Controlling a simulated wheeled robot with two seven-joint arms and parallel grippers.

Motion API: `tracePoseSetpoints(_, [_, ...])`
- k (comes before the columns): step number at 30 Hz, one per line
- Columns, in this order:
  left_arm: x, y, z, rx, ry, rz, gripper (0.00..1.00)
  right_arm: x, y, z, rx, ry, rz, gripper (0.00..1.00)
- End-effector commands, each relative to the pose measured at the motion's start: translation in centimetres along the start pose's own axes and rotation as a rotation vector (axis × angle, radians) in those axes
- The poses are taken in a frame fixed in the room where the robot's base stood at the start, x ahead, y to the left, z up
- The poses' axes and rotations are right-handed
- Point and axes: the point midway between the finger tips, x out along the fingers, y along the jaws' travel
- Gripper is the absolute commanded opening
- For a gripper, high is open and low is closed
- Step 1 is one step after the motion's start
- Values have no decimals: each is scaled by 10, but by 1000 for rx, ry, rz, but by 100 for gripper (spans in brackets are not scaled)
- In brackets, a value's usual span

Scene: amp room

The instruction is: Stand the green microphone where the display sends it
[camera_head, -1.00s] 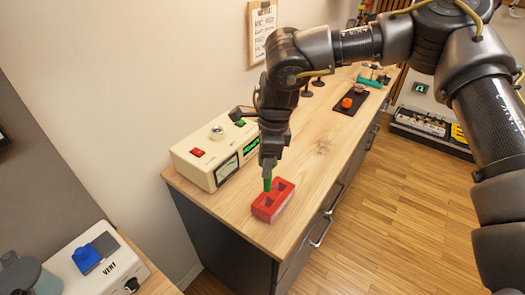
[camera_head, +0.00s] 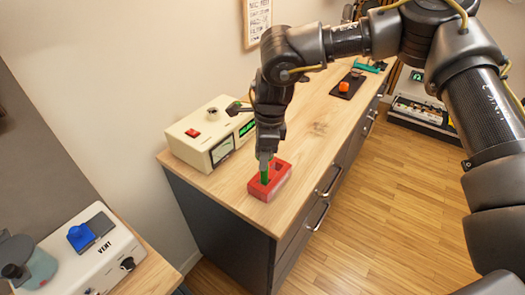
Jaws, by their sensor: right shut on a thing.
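My right gripper (camera_head: 265,158) points down and is shut on the green microphone (camera_head: 265,175). The microphone is upright, with its lower part at the left hole of the red block (camera_head: 281,183); I cannot tell how deep it sits. The red block lies near the front end of the wooden counter and has another hole to the right. A cream device (camera_head: 208,134) with a red button, a meter and a small display (camera_head: 246,128) lit green stands left of the gripper; its text is too small to read. My left gripper is not in view.
A black tray with an orange object (camera_head: 344,87) and a green item (camera_head: 371,66) lie farther back on the counter (camera_head: 310,128). A white VENT box (camera_head: 95,262) with a blue switch stands at the lower left. Drawer handles stick out along the counter's right face.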

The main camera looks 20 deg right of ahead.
Motion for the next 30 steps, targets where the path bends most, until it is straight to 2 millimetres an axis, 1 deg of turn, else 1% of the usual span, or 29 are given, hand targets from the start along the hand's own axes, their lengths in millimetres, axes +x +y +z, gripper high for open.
tracePoseSetpoints(2, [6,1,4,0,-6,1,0,8,0,-1,0,-1,0,6])
tracePoseSetpoints(10, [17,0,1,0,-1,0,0,25,0,-3,1,-1,0,6])
tracePoseSetpoints(15, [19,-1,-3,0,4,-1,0,29,0,-3,0,-1,-1,6])
tracePoseSetpoints(23, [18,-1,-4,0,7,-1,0,28,0,-3,0,-1,-1,6])
tracePoseSetpoints(24, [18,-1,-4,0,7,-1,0,28,0,-3,0,-1,-1,47])
tracePoseSetpoints(28, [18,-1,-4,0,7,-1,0,28,0,-3,0,-1,-1,64])
tracePoseSetpoints(29, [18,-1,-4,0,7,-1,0,29,0,-3,0,-1,-1,67])
tracePoseSetpoints(30, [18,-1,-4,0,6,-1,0,29,0,-3,0,-1,-1,67])
